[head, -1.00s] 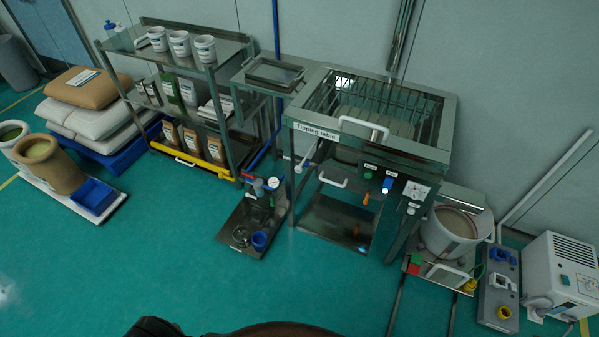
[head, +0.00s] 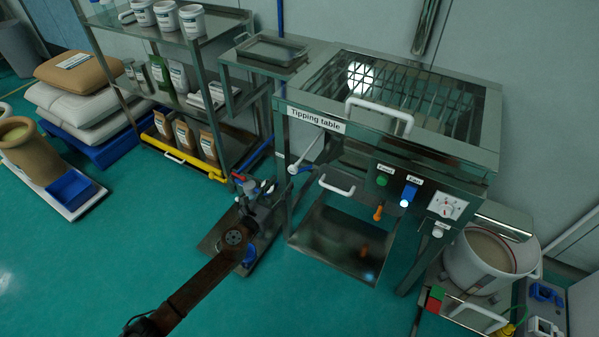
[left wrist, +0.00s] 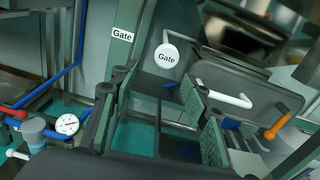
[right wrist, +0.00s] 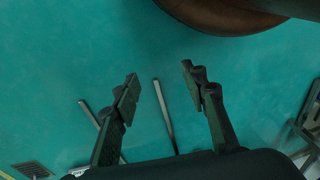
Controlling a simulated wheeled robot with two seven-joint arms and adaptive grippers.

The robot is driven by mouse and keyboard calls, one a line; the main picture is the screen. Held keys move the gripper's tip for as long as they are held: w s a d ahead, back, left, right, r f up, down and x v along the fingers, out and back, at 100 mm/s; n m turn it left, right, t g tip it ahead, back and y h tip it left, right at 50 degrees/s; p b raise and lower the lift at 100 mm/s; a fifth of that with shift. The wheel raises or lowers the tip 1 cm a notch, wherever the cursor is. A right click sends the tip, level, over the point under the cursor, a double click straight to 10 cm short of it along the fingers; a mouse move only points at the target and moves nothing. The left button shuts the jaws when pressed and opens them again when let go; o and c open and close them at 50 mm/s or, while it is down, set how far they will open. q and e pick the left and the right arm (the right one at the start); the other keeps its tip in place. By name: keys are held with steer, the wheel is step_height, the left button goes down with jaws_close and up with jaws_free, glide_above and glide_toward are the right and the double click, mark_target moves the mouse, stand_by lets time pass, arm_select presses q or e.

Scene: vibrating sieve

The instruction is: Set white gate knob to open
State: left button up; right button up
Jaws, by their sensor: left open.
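The white round gate knob (left wrist: 166,56), marked "Gate", is ahead of my left gripper (left wrist: 158,82) in the left wrist view. Its white arm bends off to the upper right. In the head view the white gate lever (head: 293,168) sticks out at the left side of the tipping table (head: 316,121). The left gripper is open, its two fingers apart and nothing between them; the knob shows just beyond the tips, apart from them as far as I can tell. My right gripper (right wrist: 160,78) is open and empty over the green floor.
A white label "Gate" (left wrist: 122,34) is on the table post. A gauge (left wrist: 67,124) and blue pipe stand left of the left gripper. A white handle (head: 337,187) and orange knob (head: 377,213) are at the table front. A shelf (head: 215,22) stands left.

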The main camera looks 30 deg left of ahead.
mark_target(292, 171)
arm_select(q)
steer(key=shift+m, duration=0.4)
steer(key=w, duration=0.2)
steer(key=w+b, duration=0.1)
steer(key=w, duration=0.1)
steer(key=w+r+b, duration=0.1)
steer(key=w, duration=0.2)
steer(key=shift+d, duration=0.15)
steer(key=shift+w+r, duration=0.1)
steer(key=shift+w, duration=0.5)
arm_select(e)
steer(key=w+a+f+t, duration=0.1)
steer(key=w, duration=0.1)
steer(key=w+a+f+t+y, duration=0.1)
steer(key=w+a+f, duration=0.1)
steer(key=shift+f, duration=0.2)
arm_select(q)
steer(key=shift+c, duration=0.7)
jaws_close()
